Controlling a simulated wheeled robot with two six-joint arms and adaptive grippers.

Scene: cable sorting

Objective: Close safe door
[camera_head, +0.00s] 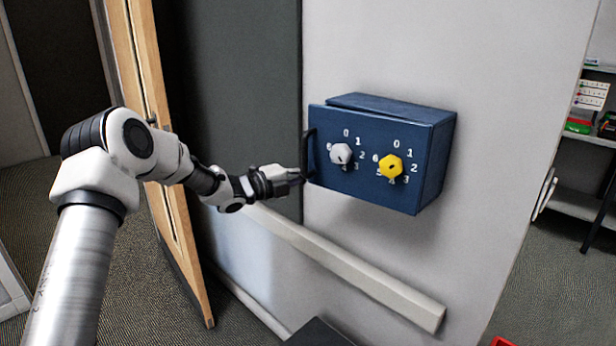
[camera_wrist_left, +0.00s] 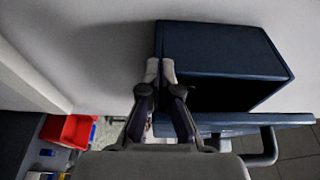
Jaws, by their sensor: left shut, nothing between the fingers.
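The dark blue safe (camera_head: 440,160) is fixed to the light wall. Its door (camera_head: 330,175) carries a grey knob (camera_head: 341,153) and a yellow knob (camera_head: 390,166), with a dark handle (camera_head: 309,155) at its left edge. In the left wrist view, a dark gap lies between the safe body (camera_wrist_left: 215,48) and the door (camera_wrist_left: 240,120), so the door stands ajar. The handle also shows there (camera_wrist_left: 268,148). My left gripper (camera_head: 299,177) is shut and empty beside the handle edge; in the wrist view its fingertips (camera_wrist_left: 160,70) overlap the safe's lower edge. Contact cannot be told.
A pale rail (camera_head: 340,265) runs along the wall below the safe. A wooden door edge (camera_head: 150,110) stands behind my left arm. Shelves (camera_head: 585,140) with small items are at the far right. A red bin (camera_wrist_left: 68,130) shows in the wrist view.

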